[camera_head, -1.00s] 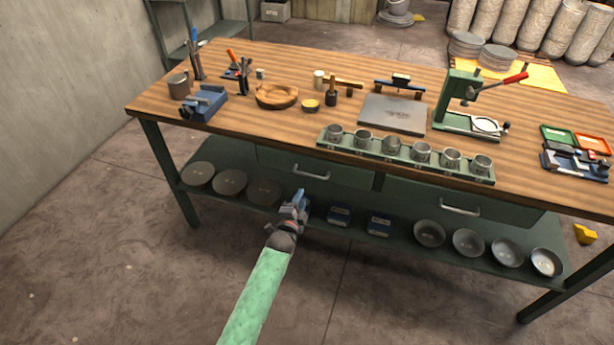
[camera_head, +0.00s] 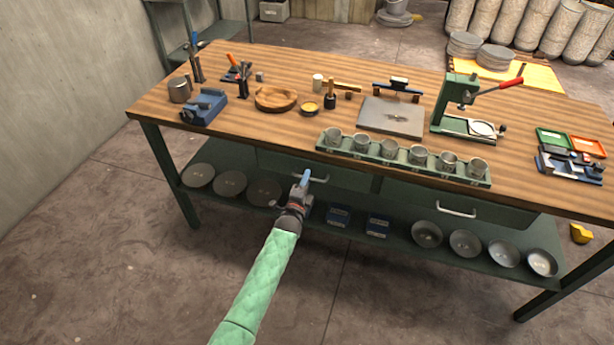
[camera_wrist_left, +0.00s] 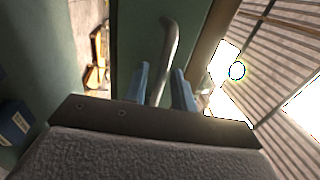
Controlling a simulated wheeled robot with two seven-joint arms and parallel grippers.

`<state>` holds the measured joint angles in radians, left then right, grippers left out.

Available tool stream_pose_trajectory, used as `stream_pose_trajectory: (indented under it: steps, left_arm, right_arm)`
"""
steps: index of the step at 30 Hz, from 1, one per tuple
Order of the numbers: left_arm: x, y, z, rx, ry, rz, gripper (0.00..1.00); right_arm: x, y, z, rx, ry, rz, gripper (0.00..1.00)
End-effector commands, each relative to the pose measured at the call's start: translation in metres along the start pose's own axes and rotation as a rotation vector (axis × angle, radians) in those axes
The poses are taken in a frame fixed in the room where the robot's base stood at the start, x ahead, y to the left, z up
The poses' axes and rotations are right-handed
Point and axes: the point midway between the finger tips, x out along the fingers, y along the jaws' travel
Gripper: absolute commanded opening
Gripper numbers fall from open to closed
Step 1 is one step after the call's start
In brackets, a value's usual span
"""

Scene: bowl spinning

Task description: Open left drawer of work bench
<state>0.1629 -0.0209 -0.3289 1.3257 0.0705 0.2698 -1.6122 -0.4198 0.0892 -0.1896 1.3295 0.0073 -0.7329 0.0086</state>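The work bench (camera_head: 225,130) has a wooden top and two green drawers below it. The left drawer (camera_head: 345,178) looks shut, and its metal handle shows at its front. In the left wrist view the handle (camera_wrist_left: 168,50) runs between the two blue fingers of my left gripper (camera_wrist_left: 163,85). The fingers stand apart with gaps to the handle. In the head view my left gripper (camera_head: 305,180) is at the handle and covers part of it. The right drawer's handle (camera_head: 456,210) is clear of me. My right gripper is not in view.
The lower shelf holds metal bowls (camera_head: 426,234) and blue boxes (camera_head: 338,215) close below the drawers. A green rack of metal cups (camera_head: 405,160) stands at the top's front edge, above the drawers. The floor in front is clear.

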Motion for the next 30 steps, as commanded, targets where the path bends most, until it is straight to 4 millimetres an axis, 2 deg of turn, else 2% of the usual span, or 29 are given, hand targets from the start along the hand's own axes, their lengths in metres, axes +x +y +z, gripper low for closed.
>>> stream_pose_trajectory:
  steps: [4,13,17,25,30]
  left_arm:
    - [0.007,0.000,0.000,-0.001,0.000,0.001,0.26]
    - [0.009,0.000,0.000,-0.001,0.000,0.001,0.26]
    - [0.009,0.000,0.000,-0.001,0.000,0.001,0.01]
    - [0.007,0.000,0.000,-0.001,-0.001,0.001,0.00]
    - [-0.003,-0.003,0.000,0.000,-0.001,0.001,0.00]
  right_arm:
    - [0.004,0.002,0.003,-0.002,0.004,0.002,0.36]
    - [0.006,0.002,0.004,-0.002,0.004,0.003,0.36]
    - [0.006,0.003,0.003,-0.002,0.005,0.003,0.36]
    - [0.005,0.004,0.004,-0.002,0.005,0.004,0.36]
    - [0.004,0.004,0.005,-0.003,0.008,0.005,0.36]
